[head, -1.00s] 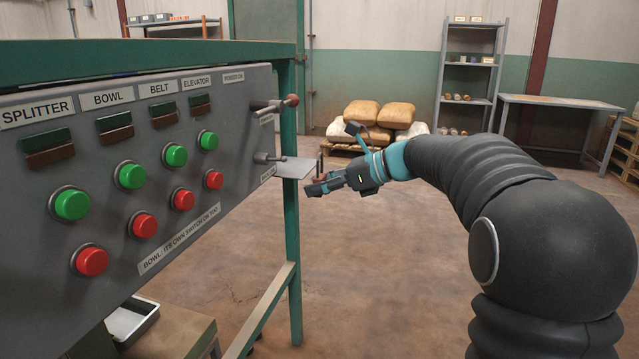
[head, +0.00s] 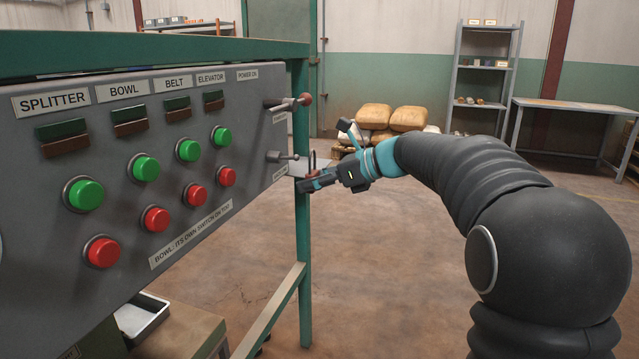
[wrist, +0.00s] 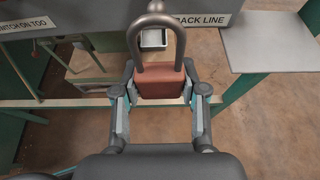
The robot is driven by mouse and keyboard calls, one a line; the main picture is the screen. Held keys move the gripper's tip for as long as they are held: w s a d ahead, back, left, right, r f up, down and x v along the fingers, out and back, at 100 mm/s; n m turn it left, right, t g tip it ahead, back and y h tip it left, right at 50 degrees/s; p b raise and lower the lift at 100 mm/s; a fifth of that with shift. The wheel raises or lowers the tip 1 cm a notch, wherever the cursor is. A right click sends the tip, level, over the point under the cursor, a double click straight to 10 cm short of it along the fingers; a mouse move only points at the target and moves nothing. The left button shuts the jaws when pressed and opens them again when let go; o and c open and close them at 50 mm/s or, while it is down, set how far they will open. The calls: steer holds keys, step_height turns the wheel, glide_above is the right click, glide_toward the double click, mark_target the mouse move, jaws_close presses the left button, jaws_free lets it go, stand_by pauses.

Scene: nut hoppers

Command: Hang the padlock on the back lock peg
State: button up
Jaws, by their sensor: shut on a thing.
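My gripper (wrist: 160,98) is shut on the padlock, with a finger on each side of its reddish-brown body (wrist: 161,82). The padlock's dark shackle (wrist: 134,42) stands up toward the panel in the wrist view. The lock peg (head: 283,156) sticks out from the lower right of the grey panel in the head view. A rounded grey end, likely this peg's (wrist: 155,6), shows at the top of the shackle in the wrist view. I cannot tell whether the shackle is around it. In the head view my gripper (head: 312,182) is just right of the peg, by the green post.
A lever with a red knob (head: 305,99) sticks out above the peg. A grey shelf plate (wrist: 270,42) lies beside the gripper. The green post (head: 304,230) and panel buttons (head: 83,194) are close by. Open floor (head: 390,270) lies to the right.

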steer(key=shift+a+r+x, duration=0.1)
steer(key=shift+r+x, duration=0.1)
steer(key=shift+x, duration=0.75)
steer(key=shift+a+r+x, duration=0.1)
steer(key=shift+r+x, duration=0.05)
steer(key=shift+x, duration=0.75)
steer(key=shift+r+x, duration=0.2)
steer(key=shift+x, duration=0.75)
steer(key=shift+f, duration=0.1)
steer(key=o, duration=1.3)
steer(key=shift+c, duration=0.2)
